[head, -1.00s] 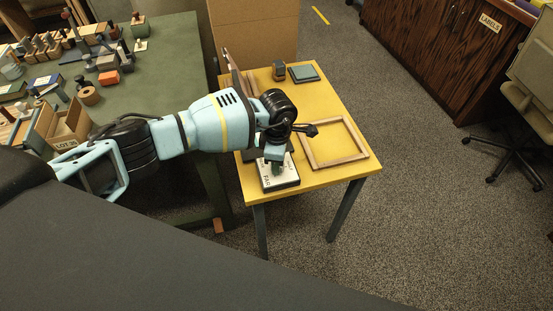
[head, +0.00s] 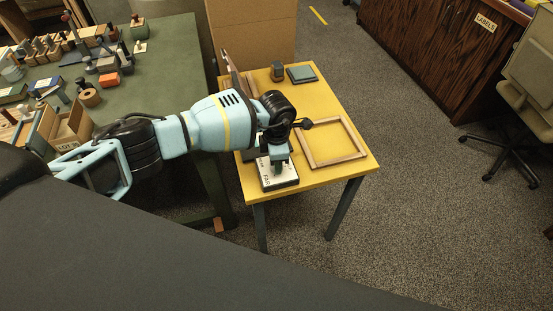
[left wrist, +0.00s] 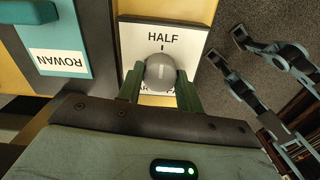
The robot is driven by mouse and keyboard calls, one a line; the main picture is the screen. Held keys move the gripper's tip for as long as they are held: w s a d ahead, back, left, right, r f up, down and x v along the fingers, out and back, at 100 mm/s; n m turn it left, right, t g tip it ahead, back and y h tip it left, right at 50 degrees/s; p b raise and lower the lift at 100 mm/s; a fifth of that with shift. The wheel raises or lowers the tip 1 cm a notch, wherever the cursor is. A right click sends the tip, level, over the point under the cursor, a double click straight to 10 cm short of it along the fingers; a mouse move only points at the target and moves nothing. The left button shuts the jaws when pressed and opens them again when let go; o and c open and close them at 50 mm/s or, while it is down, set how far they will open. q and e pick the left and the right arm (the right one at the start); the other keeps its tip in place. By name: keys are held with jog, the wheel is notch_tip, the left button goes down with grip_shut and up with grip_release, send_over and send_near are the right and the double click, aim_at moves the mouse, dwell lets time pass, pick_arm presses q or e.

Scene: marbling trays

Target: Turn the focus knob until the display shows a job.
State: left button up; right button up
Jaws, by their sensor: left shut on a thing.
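The focus knob (left wrist: 160,73) is a round grey knob on a white panel (left wrist: 132,47) in the left wrist view. The panel reads HALF above the knob, with a short tick below the word; the lettering under the knob is partly hidden by my fingers. My left gripper (left wrist: 160,88) is shut on the knob, one green finger on each side. In the head view the white-topped box (head: 285,180) stands at the near edge of the yellow table, with my left gripper (head: 278,170) over it. I cannot make out a display showing a job.
A teal piece with a ROWAN label (left wrist: 57,63) lies beside the panel. The yellow table (head: 310,100) also bears a wooden frame (head: 361,156), a teal block (head: 302,73) and a small dark block (head: 277,71). A green table (head: 180,60) with many tools stands left.

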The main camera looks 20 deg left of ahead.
pick_arm(q)
jog(key=o, duration=1)
notch_tip(320, 180, up, 6)
jog(key=shift+r+p, duration=0.2)
jog(key=shift+p, duration=0.1)
jog(key=shift+r, duration=0.75)
